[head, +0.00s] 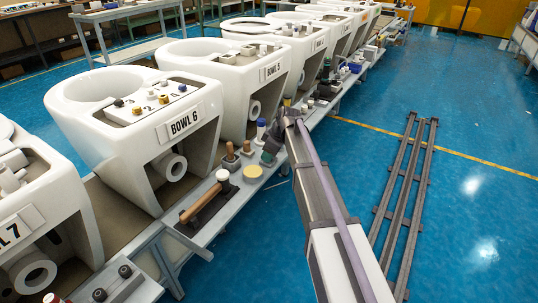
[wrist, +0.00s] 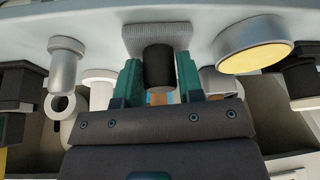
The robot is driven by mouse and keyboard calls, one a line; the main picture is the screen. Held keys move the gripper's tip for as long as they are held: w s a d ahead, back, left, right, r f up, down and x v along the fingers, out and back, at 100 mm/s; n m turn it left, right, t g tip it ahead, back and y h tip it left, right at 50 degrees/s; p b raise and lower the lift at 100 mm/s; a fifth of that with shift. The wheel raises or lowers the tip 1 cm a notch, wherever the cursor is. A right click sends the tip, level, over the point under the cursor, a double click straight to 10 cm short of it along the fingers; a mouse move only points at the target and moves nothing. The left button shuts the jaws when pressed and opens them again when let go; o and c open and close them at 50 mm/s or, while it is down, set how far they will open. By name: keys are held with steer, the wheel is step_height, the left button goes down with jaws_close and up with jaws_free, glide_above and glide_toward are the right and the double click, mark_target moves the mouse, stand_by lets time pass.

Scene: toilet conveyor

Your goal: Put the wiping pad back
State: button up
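The wiping pad (wrist: 158,36) is a grey ribbed block with a black round handle (wrist: 159,66), seen in the wrist view. My gripper (wrist: 160,84) has its two green fingers on either side of the handle, close against it with no clear gap. In the head view my gripper (head: 268,157) is low over the grey shelf in front of bowl 5, and the pad cannot be made out there. Whether the pad touches the shelf is not clear.
A yellow-topped round tin (head: 253,172) sits just beside my gripper; it also shows in the wrist view (wrist: 257,48). Wooden-handled tools (head: 231,155), a brush (head: 205,200) and a white-capped jar (head: 222,176) stand nearby. Bowl 6 (head: 130,120) is to the left.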

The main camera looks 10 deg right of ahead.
steer(key=o, duration=0.4)
steer(key=shift+c, duration=0.2)
steer(key=p+v, duration=1.2)
steer(key=v, duration=0.1)
steer(key=s+a+f+m+g+h, duration=0.15)
steer(key=s+m, duration=0.45)
steer(key=s, duration=0.9)
steer(key=s+a+m+g+h, duration=0.1)
steer(key=s+a+m+h, duration=0.35)
steer(key=s, duration=1.05)
step_height(320, 180, up, 16)
steer(key=d+m+y+p, duration=0.1)
steer(key=y+p, duration=0.1)
steer(key=p, duration=1.3)
steer(key=shift+d+p, duration=0.25)
steer(key=shift+p, duration=0.1)
